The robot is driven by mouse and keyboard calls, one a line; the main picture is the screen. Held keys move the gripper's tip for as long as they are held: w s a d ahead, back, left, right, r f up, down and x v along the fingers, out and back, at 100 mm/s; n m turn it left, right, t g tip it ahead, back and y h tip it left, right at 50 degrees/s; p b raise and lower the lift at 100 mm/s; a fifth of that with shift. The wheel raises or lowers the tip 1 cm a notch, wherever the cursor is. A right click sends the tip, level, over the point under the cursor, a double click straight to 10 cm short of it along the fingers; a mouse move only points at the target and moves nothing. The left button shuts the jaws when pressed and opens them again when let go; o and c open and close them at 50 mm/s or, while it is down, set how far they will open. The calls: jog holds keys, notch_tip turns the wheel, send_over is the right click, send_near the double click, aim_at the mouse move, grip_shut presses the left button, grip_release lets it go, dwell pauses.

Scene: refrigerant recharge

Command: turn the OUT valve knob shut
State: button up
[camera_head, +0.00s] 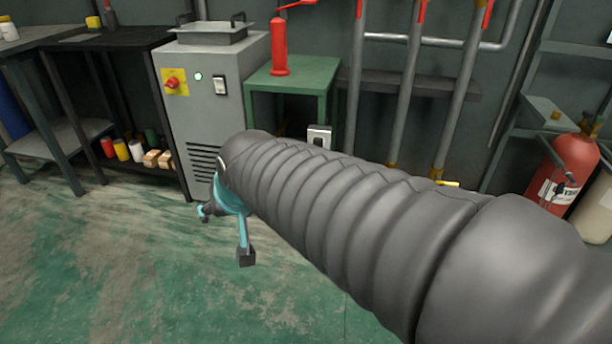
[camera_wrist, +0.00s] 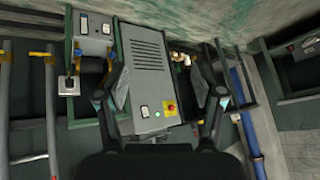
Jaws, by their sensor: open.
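I cannot identify an OUT valve knob in either view; no OUT label is readable. My gripper (camera_head: 225,235), with teal parts, is in front of the grey machine cabinet (camera_head: 222,100) in the head view, low over the green floor. In the wrist view my gripper (camera_wrist: 160,82) is open, its two dark fingers wide apart with nothing between them but the cabinet (camera_wrist: 140,85) behind, seen upside down. A red knob on a yellow plate (camera_head: 172,82) is on the cabinet front; it also shows in the wrist view (camera_wrist: 170,106). My sleeved arm hides the lower middle of the head view.
A green table (camera_head: 300,78) with a red bottle-like tool (camera_head: 279,48) stands right of the cabinet. Vertical wall pipes (camera_head: 408,90) with red parts at the top are further right, then a red cylinder (camera_head: 562,172). A dark shelf table (camera_head: 118,42) is left. Floor at front left is clear.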

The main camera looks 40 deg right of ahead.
jog(key=w+d+f+m+t+h+b, duration=0.15)
jog(key=w+d+f+m, duration=0.3)
jog(key=w, duration=0.55)
jog(key=w+d+f+m+t+h+b, duration=0.1)
jog(key=w+d+f+m+t, duration=0.2)
jog(key=w+d, duration=0.5)
jog(key=w+d+f+m+h+b, duration=0.2)
jog(key=w+d+f+m, duration=0.25)
jog(key=w, duration=0.75)
jog(key=w+d+f+m+h+b, duration=0.1)
jog(key=w+d+f+m+h, duration=0.15)
jog(key=d+f, duration=0.4)
jog(key=w+d+f+m+h+b, duration=0.1)
jog(key=w+d+f+m+h, duration=0.2)
jog(key=d+f, duration=0.35)
jog(key=s+d+f+m+h+b, duration=0.1)
jog(key=s+d+f+m+h, duration=0.1)
jog(key=d+f+m, duration=0.35)
jog(key=s+d+f+m+h, duration=0.2)
jog(key=d+f, duration=0.1)
jog(key=f, duration=0.6)
jog(key=b+x, duration=0.1)
jog(key=x, duration=1.3)
jog(key=shift+w+b, duration=0.1)
jog(key=shift+b, duration=0.2)
jog(key=c, duration=1.1)
